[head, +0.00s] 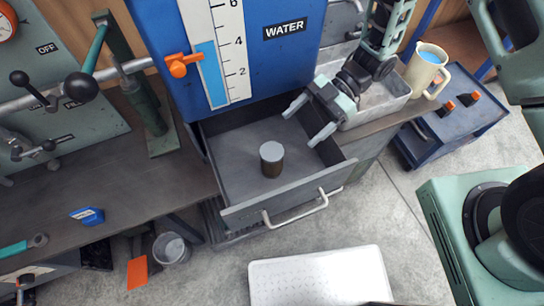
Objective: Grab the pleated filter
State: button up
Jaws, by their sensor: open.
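The pleated filter, seen as a short dark cylinder with a grey top (271,158), stands upright on the floor of an open grey drawer (228,172). My gripper (308,122) is open and empty above the right part of the drawer. Its two fingers point down and left, to the upper right of the cylinder and apart from it. Pleats on the cylinder's side are too small to make out clearly.
The blue water panel (275,65) with an orange lever (183,65) rises behind the drawer. A grey metal bin (378,103) and a cream jug (424,70) stand at the right. The drawer handle (297,212) sticks out in front. A white platform (320,278) lies on the floor.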

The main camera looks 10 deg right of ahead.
aim_at(279, 147)
jog(key=p+x, duration=0.1)
jog(key=x, duration=0.7)
jog(key=shift+a+f, duration=0.15)
jog(key=shift+f, duration=0.2)
jog(key=c, duration=1.1)
